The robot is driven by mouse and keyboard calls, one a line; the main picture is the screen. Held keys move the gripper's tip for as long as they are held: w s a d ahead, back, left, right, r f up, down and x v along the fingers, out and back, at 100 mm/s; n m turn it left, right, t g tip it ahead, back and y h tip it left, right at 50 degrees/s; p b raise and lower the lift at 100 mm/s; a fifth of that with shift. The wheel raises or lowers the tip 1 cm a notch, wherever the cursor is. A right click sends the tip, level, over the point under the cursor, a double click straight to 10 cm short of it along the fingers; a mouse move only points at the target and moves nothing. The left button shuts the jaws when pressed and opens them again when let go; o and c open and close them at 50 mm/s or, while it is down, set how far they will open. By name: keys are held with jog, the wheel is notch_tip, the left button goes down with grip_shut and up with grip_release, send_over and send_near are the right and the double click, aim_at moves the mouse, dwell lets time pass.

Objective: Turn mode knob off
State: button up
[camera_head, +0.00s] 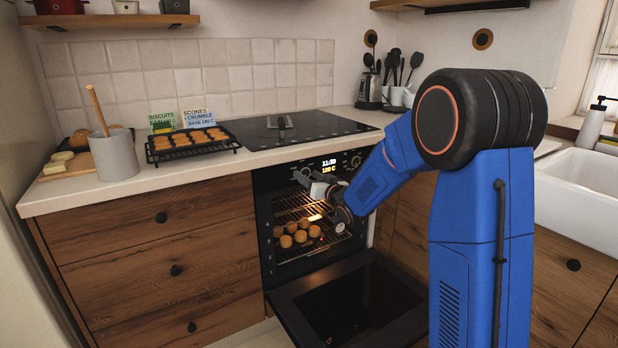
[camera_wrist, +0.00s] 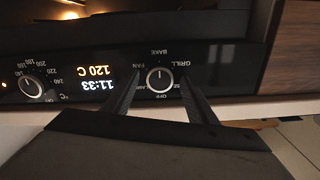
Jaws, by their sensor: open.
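The mode knob (camera_wrist: 159,79) is a round dark knob with a pale rim on the black oven panel, seen upside down in the wrist view. Its labels include BAKE, GRILL, FAN and OFF. Its white mark seems to point toward BAKE, opposite OFF. My gripper (camera_wrist: 159,74) is open, with one finger on each side of the knob; I cannot tell whether they touch it. In the head view, my gripper (camera_head: 306,180) is at the left of the panel and hides the mode knob.
The oven door (camera_head: 350,304) hangs open below my arm. Several browned rounds (camera_head: 295,235) sit inside the lit oven. The display (camera_wrist: 97,78) reads 120 C and 11:33, with a temperature knob (camera_wrist: 31,84) beyond it. The countertop (camera_head: 230,164) holds a rack of biscuits (camera_head: 196,142).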

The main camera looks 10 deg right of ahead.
jog(key=c, duration=1.1)
